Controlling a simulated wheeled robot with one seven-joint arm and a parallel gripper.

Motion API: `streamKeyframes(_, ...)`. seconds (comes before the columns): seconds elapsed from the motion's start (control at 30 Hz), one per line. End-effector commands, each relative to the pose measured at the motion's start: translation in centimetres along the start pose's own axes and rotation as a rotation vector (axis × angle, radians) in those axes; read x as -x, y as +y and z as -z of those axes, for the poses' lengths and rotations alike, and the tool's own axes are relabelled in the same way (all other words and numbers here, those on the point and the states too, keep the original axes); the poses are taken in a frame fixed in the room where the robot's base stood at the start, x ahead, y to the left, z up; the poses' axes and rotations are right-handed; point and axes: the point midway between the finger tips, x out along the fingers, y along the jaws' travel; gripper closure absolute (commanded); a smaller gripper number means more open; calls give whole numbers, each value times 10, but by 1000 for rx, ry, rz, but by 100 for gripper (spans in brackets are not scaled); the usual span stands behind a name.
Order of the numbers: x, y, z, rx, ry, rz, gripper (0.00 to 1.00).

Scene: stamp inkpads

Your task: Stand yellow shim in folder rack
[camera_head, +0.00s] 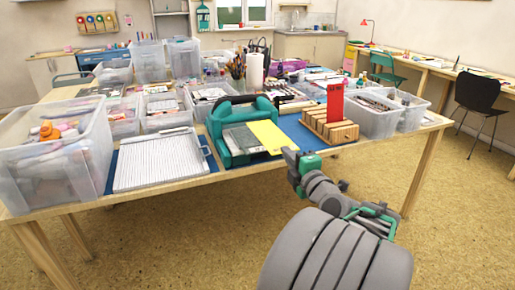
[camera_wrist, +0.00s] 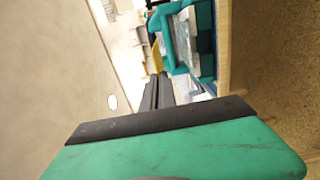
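The yellow shim (camera_head: 268,137) is a flat sheet beside the teal carrier, its face towards the head camera. My gripper (camera_head: 291,155) is at the shim's lower right corner, at the table's front edge. In the wrist view the dark fingers (camera_wrist: 159,82) are close together, with the shim (camera_wrist: 157,57) showing edge-on between their tips; they look shut on it. The wooden folder rack (camera_head: 343,133) stands to the right of the shim on a blue mat. A red shim (camera_head: 335,101) stands upright in the rack. The other slots I can see look empty.
The teal carrier (camera_head: 217,122) holds grey flat pieces, left of the shim; it also shows in the wrist view (camera_wrist: 203,40). Clear bins (camera_head: 372,121) stand right of the rack. A white ridged tray (camera_head: 160,165) lies left. The blue mat (camera_head: 293,122) has bare room left of the rack.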

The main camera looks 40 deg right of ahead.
Motion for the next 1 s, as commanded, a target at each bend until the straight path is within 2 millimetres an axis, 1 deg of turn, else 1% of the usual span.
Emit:
streamKeyframes(0.03,9,-4,-1,5,-4,-1,100)
streamKeyframes(0.4,68,5,-1,6,-6,-1,100)
streamKeyframes(0.53,86,9,-1,5,-4,-1,100)
streamKeyframes(0.63,91,12,0,2,0,0,100)
streamKeyframes(0.87,90,15,1,1,3,0,100)
streamKeyframes(0.97,85,29,6,1,19,0,100)
streamKeyframes(1.0,80,38,11,0,33,1,100)
